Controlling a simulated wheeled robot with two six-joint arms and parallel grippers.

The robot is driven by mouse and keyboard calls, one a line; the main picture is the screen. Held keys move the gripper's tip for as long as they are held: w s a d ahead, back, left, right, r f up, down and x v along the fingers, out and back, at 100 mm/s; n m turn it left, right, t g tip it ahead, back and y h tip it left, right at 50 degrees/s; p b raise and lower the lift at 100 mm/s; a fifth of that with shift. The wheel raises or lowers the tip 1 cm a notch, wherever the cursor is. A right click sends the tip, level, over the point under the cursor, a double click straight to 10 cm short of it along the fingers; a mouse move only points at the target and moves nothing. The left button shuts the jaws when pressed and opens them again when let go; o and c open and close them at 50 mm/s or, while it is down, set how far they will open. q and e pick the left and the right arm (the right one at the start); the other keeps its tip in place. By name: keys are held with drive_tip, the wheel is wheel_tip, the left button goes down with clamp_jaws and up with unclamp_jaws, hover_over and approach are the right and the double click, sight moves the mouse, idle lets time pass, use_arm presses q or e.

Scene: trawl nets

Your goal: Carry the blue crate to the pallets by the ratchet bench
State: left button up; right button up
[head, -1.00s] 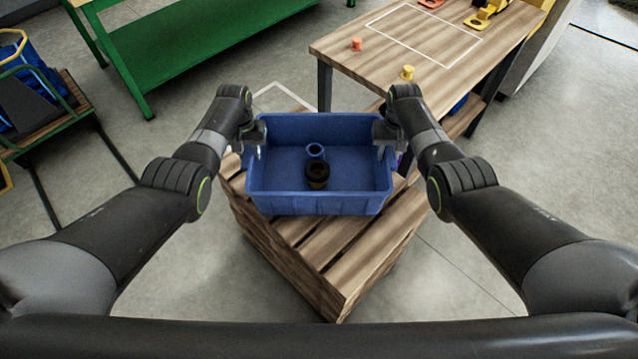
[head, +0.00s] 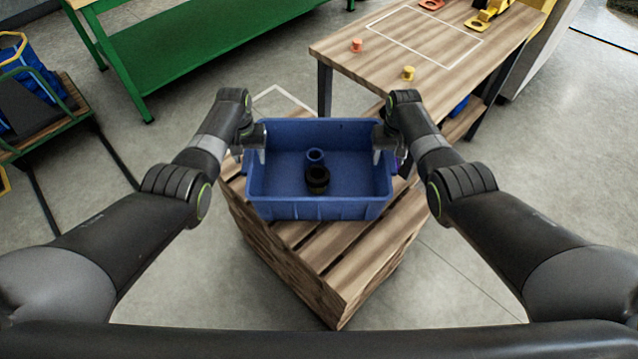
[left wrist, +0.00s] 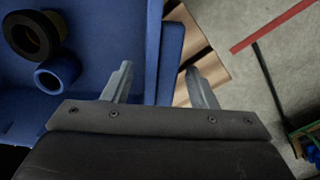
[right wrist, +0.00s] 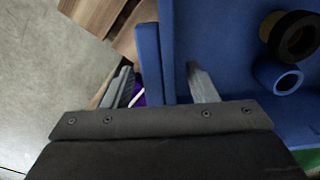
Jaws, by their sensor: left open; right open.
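The blue crate (head: 320,208) sits upright on a stack of wooden pallets (head: 345,280), beside a wooden bench (head: 400,45). A blue ring (head: 316,157) and a black ring (head: 318,180) lie inside it. My left gripper (head: 262,150) is at the crate's left side wall; in the left wrist view its open fingers (left wrist: 160,82) straddle the rim. My right gripper (head: 378,150) is at the right side wall; in the right wrist view its open fingers (right wrist: 160,80) straddle that rim. Contact between fingers and walls cannot be told.
The bench top carries an orange peg (head: 356,45), a yellow peg (head: 408,73) and a yellow tool (head: 490,14). A green bench (head: 190,50) stands at the back left. A cart (head: 45,135) with a blue container is at far left.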

use_arm(q)
wheel_tip(320, 180, up, 11)
drive_tip(key=shift+r, duration=0.2)
use_arm(e)
wheel_tip(320, 180, up, 12)
idle(0.8)
idle(0.4)
